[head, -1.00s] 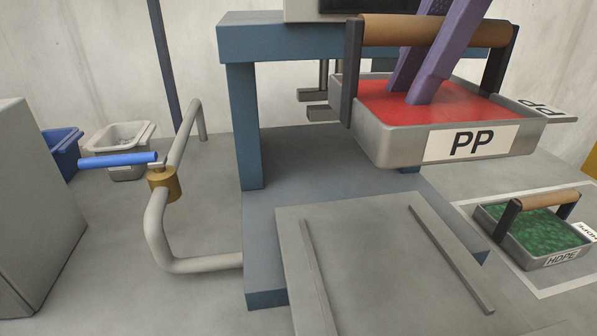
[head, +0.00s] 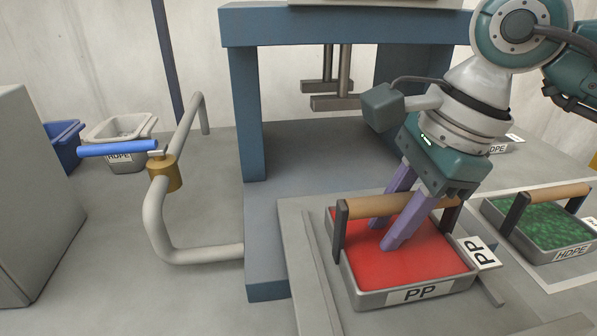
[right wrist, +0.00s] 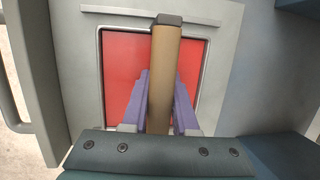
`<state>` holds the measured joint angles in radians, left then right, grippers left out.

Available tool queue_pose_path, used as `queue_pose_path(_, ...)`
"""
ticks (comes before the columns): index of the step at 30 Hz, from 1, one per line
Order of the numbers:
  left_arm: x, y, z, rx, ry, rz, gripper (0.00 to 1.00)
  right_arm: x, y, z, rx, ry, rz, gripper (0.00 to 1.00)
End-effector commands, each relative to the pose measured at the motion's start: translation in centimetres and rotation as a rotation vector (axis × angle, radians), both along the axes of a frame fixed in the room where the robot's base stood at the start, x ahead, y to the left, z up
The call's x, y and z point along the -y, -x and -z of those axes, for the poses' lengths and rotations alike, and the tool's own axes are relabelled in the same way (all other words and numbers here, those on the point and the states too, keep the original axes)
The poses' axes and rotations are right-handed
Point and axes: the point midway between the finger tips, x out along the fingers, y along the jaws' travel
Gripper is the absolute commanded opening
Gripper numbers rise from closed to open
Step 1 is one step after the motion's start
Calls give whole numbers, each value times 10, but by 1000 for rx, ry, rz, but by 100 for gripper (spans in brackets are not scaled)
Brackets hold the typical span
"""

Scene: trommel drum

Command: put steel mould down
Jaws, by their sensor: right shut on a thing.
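The steel mould (head: 414,293) is a grey tray of red material with a PP label and a brown bar handle on dark posts. In the head view it is at or just above the grey plate (head: 300,290) in front of the blue press, between the plate's two rails. My right gripper (head: 388,232) is shut on the handle, its purple fingers on either side of the bar. The right wrist view also shows the handle (right wrist: 164,80) between the fingers, with the red fill beneath. Whether the mould's underside touches the plate is hard to tell. My left gripper is out of view.
The blue press frame (head: 243,110) stands behind the plate. A green-filled HDPE mould (head: 545,232) sits close on the right. A bent pipe with a blue-handled valve (head: 118,148) stands at the left, with bins (head: 122,130) behind it.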

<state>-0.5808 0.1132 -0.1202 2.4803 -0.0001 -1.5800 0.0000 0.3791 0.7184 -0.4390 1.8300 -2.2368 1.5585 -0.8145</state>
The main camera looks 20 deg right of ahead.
Motion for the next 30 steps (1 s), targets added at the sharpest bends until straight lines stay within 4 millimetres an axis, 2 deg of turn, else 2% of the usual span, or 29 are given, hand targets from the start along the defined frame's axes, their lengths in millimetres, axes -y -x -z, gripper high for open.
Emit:
queue_pose_path(11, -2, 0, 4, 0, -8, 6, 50, 0, -1, 5, 4, -1, 0, 0)
queue_pose_path(12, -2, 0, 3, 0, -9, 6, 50, 0, 0, 5, 1, 0, -1, 32)
queue_pose_path(19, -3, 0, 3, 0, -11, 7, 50, 0, 0, 5, 1, 0, -1, 57)
queue_pose_path(26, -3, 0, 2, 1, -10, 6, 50, 0, 0, 4, 1, -1, -1, 57)
queue_pose_path(30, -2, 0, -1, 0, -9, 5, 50, 2, 0, -6, 4, 1, -1, 57)
